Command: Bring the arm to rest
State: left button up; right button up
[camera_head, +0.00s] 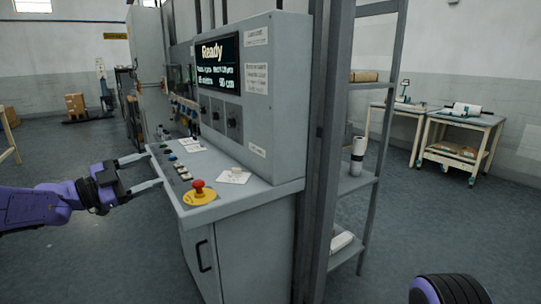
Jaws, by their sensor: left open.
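My left arm (40,207) is purple and comes in from the left. Its gripper (142,172) is open and empty, with its two pale fingers pointing right. The fingertips are at the left edge of the grey control console (245,240), near its row of buttons; I cannot tell whether they touch it. A red emergency button (198,187) on a yellow disc is on the console's front corner. The console's screen (218,63) reads "Ready". At the bottom right a dark, purple-edged part of my own body shows. My right gripper is not in view.
A grey shelf rack (366,185) with white rolls stands right of the console, behind a dark upright post (325,150). Two work tables (458,118) stand at the back right. A pallet with boxes (76,105) is at the far left.

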pick_arm(q)
notch_tip(320, 180, down, 18)
jog(key=a+n+t+y, duration=0.2)
jog(key=n+t+y, duration=0.3)
jog(key=n+y, duration=0.8)
jog(key=s+f+n+g+y+p, duration=0.1)
jog(key=s+f+n+g, duration=0.1)
jog(key=s+f+n, duration=0.45)
jog(key=s+f+n+g+y, duration=0.1)
jog(key=s+f+n+g, duration=0.2)
jog(key=f, duration=0.7)
jog(key=s+f+g+y, duration=0.1)
jog(key=s+f+g, duration=0.2)
jog(key=s, duration=0.8)
jog(key=s+d+f+n+g+y+p, duration=0.1)
jog(key=s+f+g, duration=0.2)
jog(key=s+f, duration=0.5)
jog(key=s+f+n+g, duration=0.1)
jog(key=s+f+g, duration=0.2)
jog(key=s, duration=1.1)
notch_tip(320, 180, down, 3)
jog(key=shift+d+r+y, duration=0.1)
jog(key=shift+d+y, duration=0.15)
jog(key=shift+y, duration=0.15)
jog(key=shift+n, duration=0.25)
